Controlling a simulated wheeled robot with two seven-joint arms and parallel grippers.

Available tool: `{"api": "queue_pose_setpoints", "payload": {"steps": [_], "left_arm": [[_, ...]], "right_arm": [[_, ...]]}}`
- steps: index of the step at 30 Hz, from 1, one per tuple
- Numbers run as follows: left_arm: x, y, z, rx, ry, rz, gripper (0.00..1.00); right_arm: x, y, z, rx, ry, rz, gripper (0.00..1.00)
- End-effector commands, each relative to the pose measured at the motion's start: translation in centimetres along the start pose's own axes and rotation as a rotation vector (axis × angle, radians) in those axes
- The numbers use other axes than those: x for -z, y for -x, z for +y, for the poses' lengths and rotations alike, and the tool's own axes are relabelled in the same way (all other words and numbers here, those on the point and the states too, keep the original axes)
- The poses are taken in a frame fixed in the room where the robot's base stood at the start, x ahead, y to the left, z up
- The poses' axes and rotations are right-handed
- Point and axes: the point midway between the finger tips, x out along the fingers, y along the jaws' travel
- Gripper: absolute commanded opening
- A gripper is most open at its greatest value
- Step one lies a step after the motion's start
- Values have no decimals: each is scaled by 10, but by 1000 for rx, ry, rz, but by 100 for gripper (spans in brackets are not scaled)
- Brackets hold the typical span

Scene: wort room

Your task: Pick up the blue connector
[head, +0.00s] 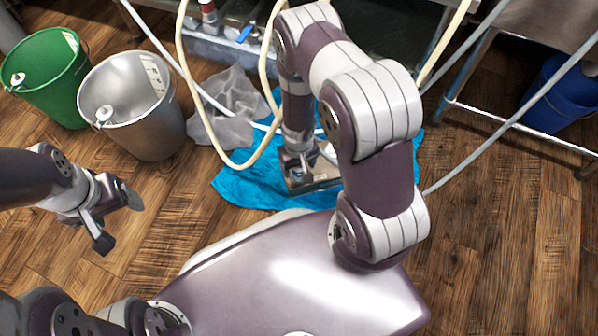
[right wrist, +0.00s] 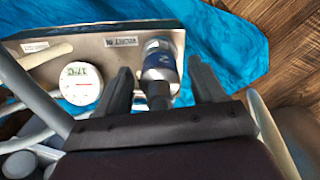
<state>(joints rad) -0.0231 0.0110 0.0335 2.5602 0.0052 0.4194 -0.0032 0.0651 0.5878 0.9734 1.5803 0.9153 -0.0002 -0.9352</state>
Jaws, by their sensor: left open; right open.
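The blue connector (right wrist: 160,66) is a short cylinder with a metallic upper part and a blue band marked 2. It sits at the edge of a metal panel (right wrist: 110,48) bearing small labels. My right gripper (right wrist: 160,78) is open, with one finger on each side of the connector; a gap shows on both sides. In the head view my right gripper (head: 300,158) points down over the panel on a blue cloth, and my arm partly hides that area. My left gripper (head: 118,222) is open and empty above the wooden floor at the left.
A round white dial (right wrist: 82,83) is left of the connector, with pale hoses beside it. The blue cloth (head: 240,188) lies on the floor. A green bucket (head: 45,80) and a metal bucket (head: 135,110) stand at the left. Cream hoses (head: 183,60) loop near my right arm.

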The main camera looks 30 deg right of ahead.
Motion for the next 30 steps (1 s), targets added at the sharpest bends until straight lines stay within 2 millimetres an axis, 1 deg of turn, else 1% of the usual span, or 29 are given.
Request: {"api": "queue_pose_setpoints", "payload": {"steps": [4,5,6,8,9,10,12,17,20,23,29,30], "left_arm": [[0,2,0,0,0,1,73],[0,2,0,0,0,1,73],[0,2,0,0,0,1,73],[0,2,0,0,0,1,73],[0,2,0,0,0,1,73],[0,2,0,0,0,1,73],[0,2,0,0,0,1,73],[0,2,0,0,0,1,73],[1,5,0,0,0,1,73],[2,16,0,0,0,1,73],[6,49,0,0,0,1,73],[6,44,0,0,0,2,73]], "right_arm": [[0,2,0,0,0,0,69],[0,2,0,0,0,0,66],[0,2,0,0,0,0,52],[0,2,0,0,0,0,33],[0,2,0,0,0,0,20],[0,2,0,0,0,0,10],[0,2,0,0,0,0,0],[0,2,0,0,0,0,0],[0,6,0,0,0,0,0],[0,17,0,0,1,0,0],[0,56,0,0,1,2,0],[-6,54,-8,0,5,1,0]]}}
